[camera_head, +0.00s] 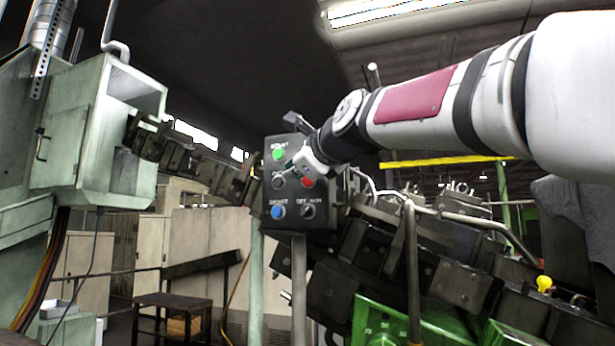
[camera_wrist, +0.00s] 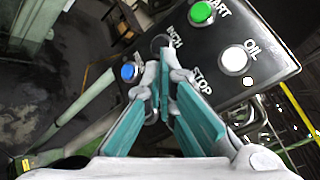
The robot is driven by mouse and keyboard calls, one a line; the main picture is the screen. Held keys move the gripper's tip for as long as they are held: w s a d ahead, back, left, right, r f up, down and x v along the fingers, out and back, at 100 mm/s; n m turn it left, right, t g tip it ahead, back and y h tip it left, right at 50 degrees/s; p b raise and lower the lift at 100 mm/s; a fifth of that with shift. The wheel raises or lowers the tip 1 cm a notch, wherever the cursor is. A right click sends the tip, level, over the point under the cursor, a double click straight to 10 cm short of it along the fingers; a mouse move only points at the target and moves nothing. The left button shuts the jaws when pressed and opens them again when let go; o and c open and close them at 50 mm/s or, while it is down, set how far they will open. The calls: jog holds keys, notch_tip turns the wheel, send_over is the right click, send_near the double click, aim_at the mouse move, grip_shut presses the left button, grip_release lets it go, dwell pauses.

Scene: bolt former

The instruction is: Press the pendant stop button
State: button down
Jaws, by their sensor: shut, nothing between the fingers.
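The pendant (camera_head: 295,226) is a dark box on a post in the head view, with its button face towards me. Its red stop button (camera_head: 308,182) shows partly, just below my gripper (camera_head: 291,171). In the wrist view the STOP label (camera_wrist: 202,83) is readable, but the red button is hidden behind the fingers. My gripper (camera_wrist: 163,75) is shut and empty, with its fingertips in front of the pendant's middle. I cannot tell whether they touch it.
A green button (camera_head: 279,154), a blue button (camera_head: 278,212) and a black knob (camera_head: 308,211) share the face. The wrist view shows a white OIL button (camera_wrist: 235,60). Dark machinery (camera_head: 380,240) stands right of the pendant, a pale green cabinet (camera_head: 85,130) left.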

jog(key=shift+s+a+p, duration=0.25)
jog(key=shift+s+p, duration=0.15)
jog(key=shift+s, duration=0.2)
jog(key=shift+s+a+p, duration=0.2)
jog(key=shift+s+p, duration=0.15)
jog(key=shift+s, duration=0.2)
jog(key=s+d+f+n+g+h, duration=0.2)
jog(key=s+d+f+n, duration=0.5)
jog(key=s+f, duration=0.4)
jog(key=s+d+f+n+g+h+b, duration=0.1)
jog(key=s+d+f+n+g+h, duration=0.2)
jog(key=s+d+f+n, duration=0.4)
jog(key=s+d+f+n+g+h, duration=0.2)
jog(key=s+d+f+n+g, duration=0.2)
jog(key=s+f, duration=1.1)
jog(key=d+f+n, duration=0.3)
jog(key=d+f, duration=0.1)
jog(key=f, duration=0.5)
jog(key=shift+s+d+f+g+h, duration=0.25)
jog(key=shift+s+d+g+h, duration=0.05)
jog(key=shift+g, duration=0.1)
